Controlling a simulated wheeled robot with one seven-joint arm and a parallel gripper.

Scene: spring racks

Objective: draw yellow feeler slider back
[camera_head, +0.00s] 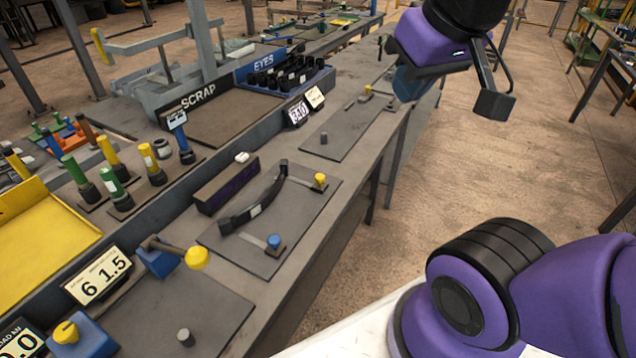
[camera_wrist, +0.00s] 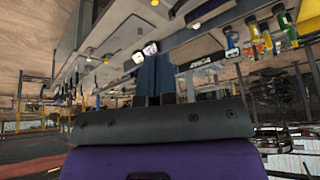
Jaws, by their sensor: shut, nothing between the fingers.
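A yellow knob on a dark foot (camera_head: 320,181) stands at the far right corner of a grey plate (camera_head: 235,255) in the head view. It looks like the yellow feeler slider. A blue-topped slider (camera_head: 274,243) stands on the near part of the same plate. A dark curved leaf spring (camera_head: 252,208) lies between them. My gripper (camera_head: 405,90) is at the upper right, above and beyond the bench edge, apart from the yellow knob. Its blue fingers (camera_wrist: 155,72) are together and empty in the wrist view. The wrist view is tilted, and the small yellow knobs there cannot be told apart.
A dark block (camera_head: 226,186) lies behind the plate. Other yellow knobs (camera_head: 197,257) are on the nearer station. A further plate (camera_head: 340,130) and a SCRAP tray (camera_head: 230,115) lie beyond. Upright coloured springs (camera_head: 110,180) stand at left. The floor aisle at right is clear.

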